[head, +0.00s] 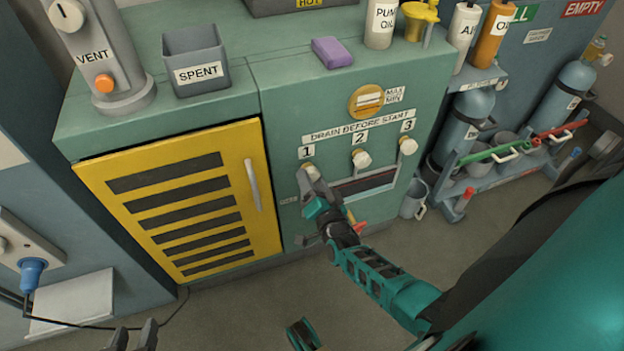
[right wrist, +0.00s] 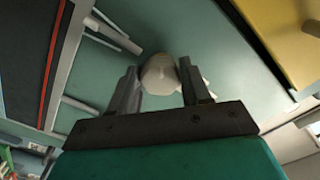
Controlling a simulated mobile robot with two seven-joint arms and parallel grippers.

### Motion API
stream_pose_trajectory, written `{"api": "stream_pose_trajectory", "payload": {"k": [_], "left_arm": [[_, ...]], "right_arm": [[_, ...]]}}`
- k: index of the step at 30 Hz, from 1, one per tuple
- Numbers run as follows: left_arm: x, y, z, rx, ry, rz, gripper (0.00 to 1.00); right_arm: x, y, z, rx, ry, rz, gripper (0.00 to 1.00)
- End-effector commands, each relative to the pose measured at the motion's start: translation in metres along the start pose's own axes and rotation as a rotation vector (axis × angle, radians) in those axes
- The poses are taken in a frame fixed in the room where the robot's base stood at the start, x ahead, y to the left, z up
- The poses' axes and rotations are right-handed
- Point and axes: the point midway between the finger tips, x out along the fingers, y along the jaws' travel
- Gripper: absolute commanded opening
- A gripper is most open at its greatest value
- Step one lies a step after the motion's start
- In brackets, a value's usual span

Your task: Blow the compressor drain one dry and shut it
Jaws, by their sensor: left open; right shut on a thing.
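The drain one knob (head: 308,166) is a small cream knob under the label 1 on the green compressor cabinet front. My right gripper (head: 313,180) is shut on it. In the right wrist view the knob (right wrist: 160,75) sits between the two fingers. Drain two's knob (head: 361,158) and drain three's knob (head: 408,146) are to the right, untouched by a gripper. My left gripper (head: 134,337) is open and empty at the bottom edge of the head view, far from the cabinet. Any water or air at the drain outlet cannot be seen.
A yellow louvred door (head: 190,200) with a grey handle is left of the drains. The grey SPENT bin (head: 196,66), a purple sponge (head: 331,52) and bottles stand on top. A grey cup (head: 414,199) is at the cabinet's lower right. A cylinder rack (head: 500,165) stands further right.

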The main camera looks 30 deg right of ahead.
Motion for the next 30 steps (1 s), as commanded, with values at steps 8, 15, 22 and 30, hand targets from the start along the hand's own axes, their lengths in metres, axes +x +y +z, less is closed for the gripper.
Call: {"api": "stream_pose_trajectory", "payload": {"k": [8, 15, 22, 30], "left_arm": [[-0.0018, -0.0014, -0.0003, 0.004, -0.003, -0.002, 0.43], [-0.0026, -0.0024, 0.0002, 0.008, -0.005, -0.003, 0.43], [-0.0028, -0.0027, 0.0005, 0.008, -0.006, -0.004, 0.43], [-0.0028, -0.0027, 0.0007, 0.008, -0.006, -0.004, 0.43]], "right_arm": [[0.0014, -0.0004, -0.0008, -0.234, 0.001, -0.001, 0.17], [0.0013, 0.0002, -0.0011, -0.379, 0.002, -0.002, 0.17], [0.0013, 0.0005, -0.0010, -0.453, 0.002, -0.003, 0.17], [0.0014, 0.0008, -0.0011, -0.475, 0.002, -0.003, 0.17]]}}
